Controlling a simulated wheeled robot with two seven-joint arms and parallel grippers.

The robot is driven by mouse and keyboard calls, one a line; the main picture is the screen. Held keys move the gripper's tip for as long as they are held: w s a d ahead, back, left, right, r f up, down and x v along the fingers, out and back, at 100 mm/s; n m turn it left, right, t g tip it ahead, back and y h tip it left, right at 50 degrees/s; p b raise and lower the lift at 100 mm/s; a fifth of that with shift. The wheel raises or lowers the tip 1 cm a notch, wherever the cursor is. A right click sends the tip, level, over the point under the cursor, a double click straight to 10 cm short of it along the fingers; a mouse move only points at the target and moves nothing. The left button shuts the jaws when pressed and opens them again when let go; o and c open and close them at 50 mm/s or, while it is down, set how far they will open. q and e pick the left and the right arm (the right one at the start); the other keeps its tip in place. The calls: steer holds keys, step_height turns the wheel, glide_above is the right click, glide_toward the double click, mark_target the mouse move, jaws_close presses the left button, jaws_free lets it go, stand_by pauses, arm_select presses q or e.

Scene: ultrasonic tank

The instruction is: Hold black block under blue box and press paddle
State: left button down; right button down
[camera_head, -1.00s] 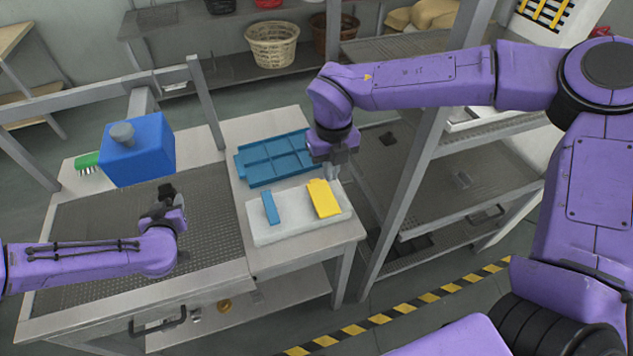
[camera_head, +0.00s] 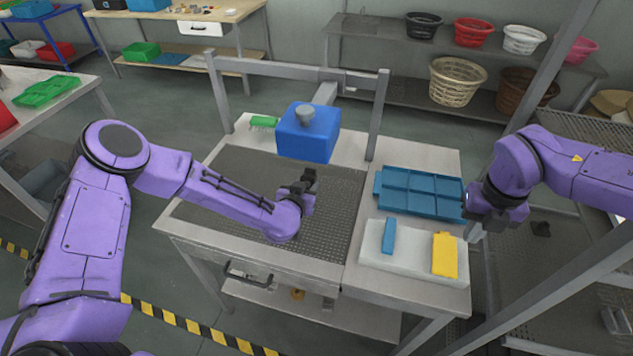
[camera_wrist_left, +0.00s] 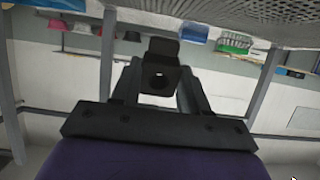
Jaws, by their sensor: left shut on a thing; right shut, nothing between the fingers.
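A blue box (camera_head: 307,138) with a grey knob on top hangs from a metal frame over a perforated grey grate. My left gripper (camera_head: 302,186) is shut on a small black block (camera_head: 309,175), just below the box in the picture. In the left wrist view the black block (camera_wrist_left: 160,78), with a round hole, sits between the fingers. A gap shows between block and box; the depth is unclear. A yellow piece (camera_head: 445,256) and a narrow blue piece (camera_head: 388,237) lie on a white pad (camera_head: 415,268); I cannot tell which is the paddle. My right gripper (camera_head: 476,230) is shut and empty beside the pad.
A blue compartment tray (camera_head: 420,192) lies behind the pad, close to my right gripper. A green brush (camera_head: 264,122) lies at the bench's back left. Frame posts (camera_head: 377,115) flank the box. A rack with an upright (camera_head: 530,120) stands at the right.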

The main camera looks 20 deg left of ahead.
arm_select(q)
steer(key=s+p, duration=0.1)
steer(key=s, duration=0.9)
stand_by(0.3)
